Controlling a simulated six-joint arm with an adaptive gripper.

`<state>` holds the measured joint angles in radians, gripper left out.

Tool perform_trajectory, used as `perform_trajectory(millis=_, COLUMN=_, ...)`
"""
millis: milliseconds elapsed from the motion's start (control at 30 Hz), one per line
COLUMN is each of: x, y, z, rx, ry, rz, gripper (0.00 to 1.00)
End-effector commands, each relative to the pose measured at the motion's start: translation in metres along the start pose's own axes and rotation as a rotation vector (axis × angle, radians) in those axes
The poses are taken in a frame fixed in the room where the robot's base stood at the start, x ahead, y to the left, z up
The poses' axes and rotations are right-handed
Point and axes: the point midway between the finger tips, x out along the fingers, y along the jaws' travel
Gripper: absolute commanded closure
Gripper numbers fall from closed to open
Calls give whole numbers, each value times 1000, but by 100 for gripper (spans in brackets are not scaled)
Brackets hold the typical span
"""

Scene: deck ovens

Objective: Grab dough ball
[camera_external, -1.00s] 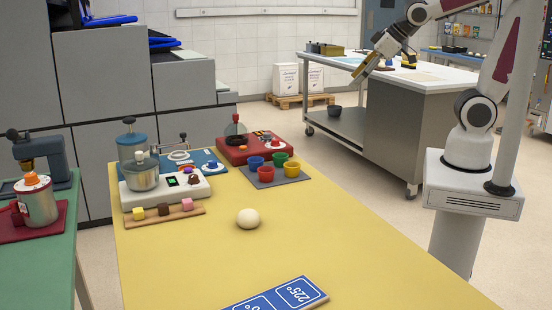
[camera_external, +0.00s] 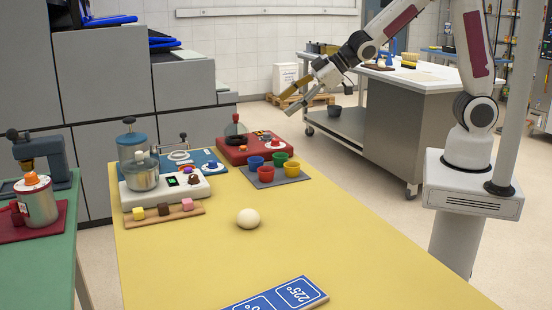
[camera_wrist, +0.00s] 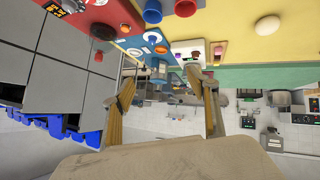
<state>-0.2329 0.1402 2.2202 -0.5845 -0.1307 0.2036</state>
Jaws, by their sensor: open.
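A round cream dough ball (camera_external: 248,218) rests on the yellow table (camera_external: 330,240), clear of other things. In the wrist view the dough ball (camera_wrist: 267,27) shows near the top right. My gripper (camera_external: 287,102) is open and empty, high above the floor behind the table's far right side, well apart from the ball. In the wrist view its two fingers (camera_wrist: 165,110) stand apart with nothing between them.
Red, green, blue and yellow cups (camera_external: 264,172) stand on a grey mat at the table's back. A white scale-like device (camera_external: 165,188) and a board with small cubes (camera_external: 163,212) lie left. A blue sign (camera_external: 280,297) lies in front. The table around the ball is clear.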

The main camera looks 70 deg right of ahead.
Motion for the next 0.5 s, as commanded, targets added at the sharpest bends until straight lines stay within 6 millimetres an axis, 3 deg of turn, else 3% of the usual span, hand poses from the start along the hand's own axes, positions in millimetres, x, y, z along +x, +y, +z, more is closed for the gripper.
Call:
perform_trajectory(millis=200, x=43, y=-40, z=-8, rx=-59, ry=59, rz=-102, gripper=41)
perform_trajectory(millis=500, x=91, y=-106, z=-10, rx=-122, ry=141, rz=-264, gripper=41)
